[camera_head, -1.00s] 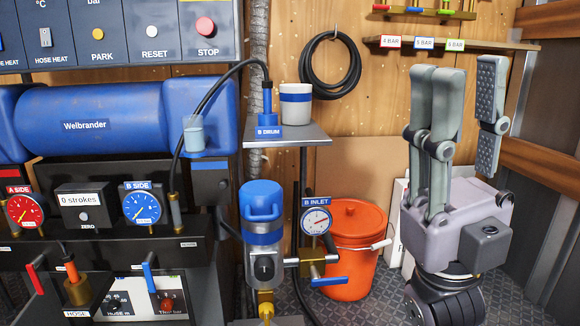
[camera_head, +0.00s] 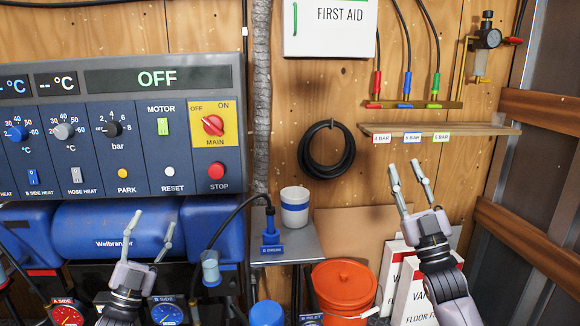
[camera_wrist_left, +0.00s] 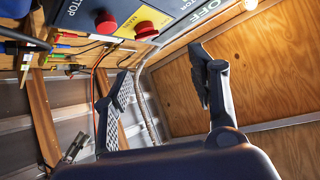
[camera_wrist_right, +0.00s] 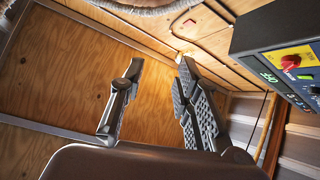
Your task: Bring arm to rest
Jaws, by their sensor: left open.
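My left gripper (camera_head: 150,236) is at the lower left in the head view, fingers pointing up, in front of the blue Welbrander tank (camera_head: 85,228). Its two fingers stand apart with nothing between them, as the left wrist view (camera_wrist_left: 165,85) also shows. My right gripper (camera_head: 408,172) is raised at the right in the head view, fingers pointing up, below the bar-labelled shelf (camera_head: 470,129). Its fingers are apart and empty, also in the right wrist view (camera_wrist_right: 158,75). Neither gripper touches anything that I can see.
The control panel (camera_head: 130,80) reads OFF, with a red main switch (camera_head: 213,125). A small shelf (camera_head: 300,250) holds a white cup (camera_head: 295,208) and the blue B drum fitting (camera_head: 270,235). An orange bucket (camera_head: 343,288) and white bags (camera_head: 398,270) stand below. A coiled hose (camera_head: 327,153) hangs on the wall.

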